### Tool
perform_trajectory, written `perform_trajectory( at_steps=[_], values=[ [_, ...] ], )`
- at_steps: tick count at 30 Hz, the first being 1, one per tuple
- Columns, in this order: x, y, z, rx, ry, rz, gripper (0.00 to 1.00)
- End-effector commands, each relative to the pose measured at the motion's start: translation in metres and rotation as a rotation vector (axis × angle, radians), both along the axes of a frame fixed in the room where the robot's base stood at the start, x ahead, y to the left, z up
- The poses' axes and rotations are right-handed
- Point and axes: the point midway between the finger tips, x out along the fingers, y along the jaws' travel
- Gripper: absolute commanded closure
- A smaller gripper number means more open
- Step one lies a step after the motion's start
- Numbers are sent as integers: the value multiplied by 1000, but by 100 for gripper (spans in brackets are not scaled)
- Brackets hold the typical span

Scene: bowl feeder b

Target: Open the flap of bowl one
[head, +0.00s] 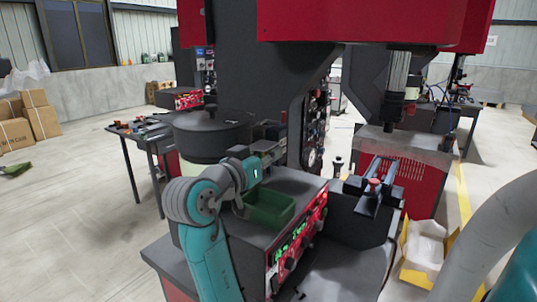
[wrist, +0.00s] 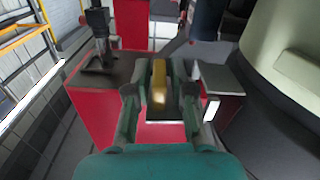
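A round dark bowl (head: 211,133) with a lid and knob stands left of the machine column in the head view, partly behind my teal arm. A large pale rounded body (wrist: 285,55) with a raised cream tab (wrist: 301,68) is at the right of the wrist view; I cannot tell if the tab is the flap. My gripper (head: 277,153) is beside the dark bowl, to its right. In the wrist view my gripper (wrist: 163,72) has its fingers apart. A gold-yellow piece (wrist: 159,85) shows between the fingers; I cannot tell whether it is touched or lies beyond.
A green bin (head: 270,209) sits on the machine top below my gripper. The red control panel (head: 297,243) is in front. The dark column (head: 273,85) rises behind. A red overhead housing (head: 360,20) hangs above. Open floor (head: 75,225) lies at left.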

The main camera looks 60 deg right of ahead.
Motion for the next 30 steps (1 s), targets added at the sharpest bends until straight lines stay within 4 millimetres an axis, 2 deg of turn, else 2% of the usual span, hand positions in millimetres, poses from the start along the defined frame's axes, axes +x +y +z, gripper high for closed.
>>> perform_trajectory(
  at_steps=[7, 11, 24, 30],
  values=[
    [0, 1, 0, 0, 0, 0, 77],
    [1, 9, 0, 0, 0, 3, 77],
    [6, 85, 0, 0, 0, 4, 77],
    [7, 110, 0, 0, 0, 2, 77]
  ],
)
